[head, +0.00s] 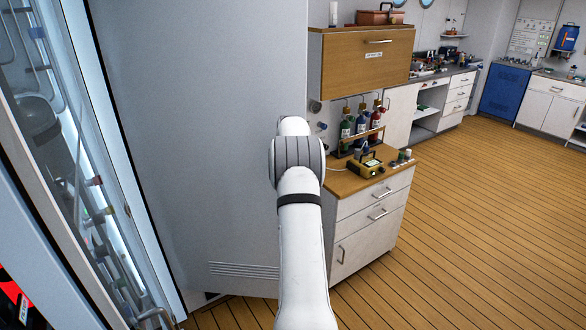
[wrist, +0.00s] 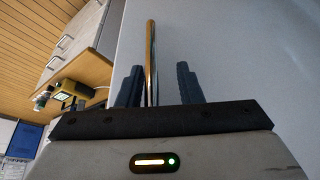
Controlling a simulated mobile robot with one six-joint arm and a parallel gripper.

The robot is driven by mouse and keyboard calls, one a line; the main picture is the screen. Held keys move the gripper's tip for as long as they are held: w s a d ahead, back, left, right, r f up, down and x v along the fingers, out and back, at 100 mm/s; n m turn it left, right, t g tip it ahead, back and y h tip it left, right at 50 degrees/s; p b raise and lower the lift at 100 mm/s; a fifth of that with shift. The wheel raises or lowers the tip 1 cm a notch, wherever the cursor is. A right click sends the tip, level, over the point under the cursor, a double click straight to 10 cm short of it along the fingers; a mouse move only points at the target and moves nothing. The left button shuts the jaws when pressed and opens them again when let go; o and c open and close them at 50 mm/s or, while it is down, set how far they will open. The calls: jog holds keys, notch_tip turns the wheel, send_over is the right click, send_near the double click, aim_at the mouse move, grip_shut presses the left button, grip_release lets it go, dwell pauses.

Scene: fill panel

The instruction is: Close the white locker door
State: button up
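The white locker door (head: 185,120) stands open as a tall pale panel in the left half of the head view, with vent slots near its bottom. It also fills the right side of the wrist view (wrist: 255,60). My gripper (wrist: 160,85) shows in the wrist view with its two dark fingers apart, facing the door. A thin upright metal bar (wrist: 150,60), apparently the door's handle, stands between the fingers, nearer the left one. I cannot tell whether that finger touches it. In the head view my arm hides the gripper and the bar.
A lit locker interior with pipes (head: 75,130) lies left of the door. The plank floor (head: 480,220) is clear farther right.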

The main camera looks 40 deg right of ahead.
jog(key=shift+s+d, duration=0.1)
jog(key=shift+s, duration=0.05)
jog(key=shift+r, duration=0.1)
jog(key=b+v, duration=0.2)
jog(key=v, duration=0.5)
jog(key=shift+r, duration=0.35)
jog(key=shift+s, duration=0.15)
jog(key=shift+c, duration=0.4)
